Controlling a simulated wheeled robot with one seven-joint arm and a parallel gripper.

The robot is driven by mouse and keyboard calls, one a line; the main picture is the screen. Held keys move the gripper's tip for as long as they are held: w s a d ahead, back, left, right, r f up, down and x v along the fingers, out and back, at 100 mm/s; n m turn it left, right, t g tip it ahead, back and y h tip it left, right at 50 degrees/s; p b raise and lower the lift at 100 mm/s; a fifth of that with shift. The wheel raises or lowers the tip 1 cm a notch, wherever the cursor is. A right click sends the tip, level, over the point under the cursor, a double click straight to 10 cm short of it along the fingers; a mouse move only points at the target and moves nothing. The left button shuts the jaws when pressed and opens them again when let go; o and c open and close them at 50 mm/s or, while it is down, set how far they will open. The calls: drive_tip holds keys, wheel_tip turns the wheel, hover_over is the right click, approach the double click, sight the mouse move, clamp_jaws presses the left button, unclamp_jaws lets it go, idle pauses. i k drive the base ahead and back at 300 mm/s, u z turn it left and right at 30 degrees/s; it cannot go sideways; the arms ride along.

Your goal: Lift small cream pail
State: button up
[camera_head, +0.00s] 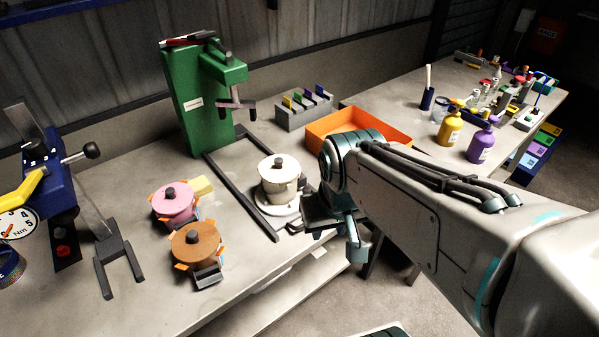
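The small cream pail (280,184) has a cream lid with a dark knob. It stands upright on a white round plate at the foot of the green disperser column (204,100). My gripper (308,222) is just to the right of the pail, low beside it and close to the plate's right edge. My wrist and forearm come in from the right and hide part of the gripper. Whether the fingers touch the pail, and how far apart they are, cannot be made out.
A pink-lidded pot (173,205) and a brown-lidded pot (195,246) stand to the left. An orange tray (372,121) and a grey rack (303,113) are behind. A blue device (52,170) stands far left.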

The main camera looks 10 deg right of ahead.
sight(286, 193)
drive_tip(key=z, duration=2)
drive_tip(key=k, duration=0.85)
drive_tip(key=u, duration=1.05)
drive_tip(key=i, duration=0.5)
